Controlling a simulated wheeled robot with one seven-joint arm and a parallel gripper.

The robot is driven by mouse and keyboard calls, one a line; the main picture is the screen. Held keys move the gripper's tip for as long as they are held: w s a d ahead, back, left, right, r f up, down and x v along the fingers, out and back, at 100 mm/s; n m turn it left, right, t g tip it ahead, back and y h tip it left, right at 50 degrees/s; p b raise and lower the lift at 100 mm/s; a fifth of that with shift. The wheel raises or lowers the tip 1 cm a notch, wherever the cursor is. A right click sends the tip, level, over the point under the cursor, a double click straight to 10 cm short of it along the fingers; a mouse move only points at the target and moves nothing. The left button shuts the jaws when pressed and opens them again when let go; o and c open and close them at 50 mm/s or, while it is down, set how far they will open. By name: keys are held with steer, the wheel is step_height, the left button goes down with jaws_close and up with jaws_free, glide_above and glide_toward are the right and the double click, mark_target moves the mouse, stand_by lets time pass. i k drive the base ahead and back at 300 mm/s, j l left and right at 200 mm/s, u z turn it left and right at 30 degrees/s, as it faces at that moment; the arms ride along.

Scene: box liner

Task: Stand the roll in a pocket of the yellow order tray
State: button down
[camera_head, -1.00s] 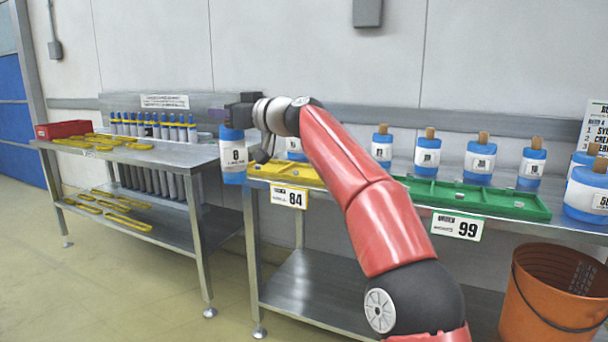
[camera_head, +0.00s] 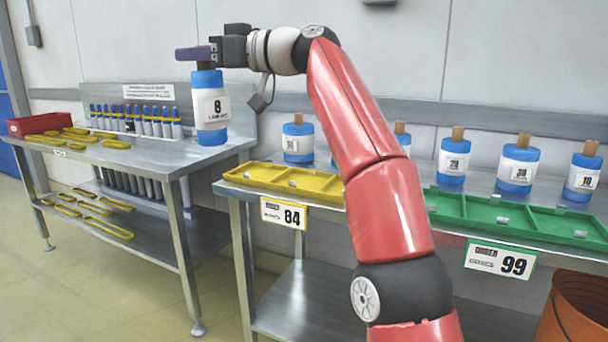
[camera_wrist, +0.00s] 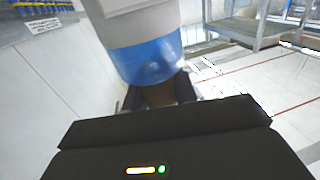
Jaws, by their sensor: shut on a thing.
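My gripper (camera_head: 207,54) is shut on the brown core at the top of a blue and white roll (camera_head: 211,112) labelled 8. The roll hangs upright, in the air, left of the yellow order tray (camera_head: 262,185) in the head view. The tray lies on the right-hand steel table, behind the tag 84. Its visible pockets look empty of rolls, and my arm hides its right end. In the wrist view the roll (camera_wrist: 155,60) fills the upper middle, its blue band nearest the dark jaws.
A green tray (camera_head: 480,216) with tag 99 lies right of my arm. Several blue and white rolls (camera_head: 453,158) stand behind the trays. The left table (camera_head: 165,155) holds yellow rings, a red bin and blue-topped tubes. An orange bucket (camera_head: 575,315) stands at lower right.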

mark_target(257, 175)
steer(key=i, duration=1.25)
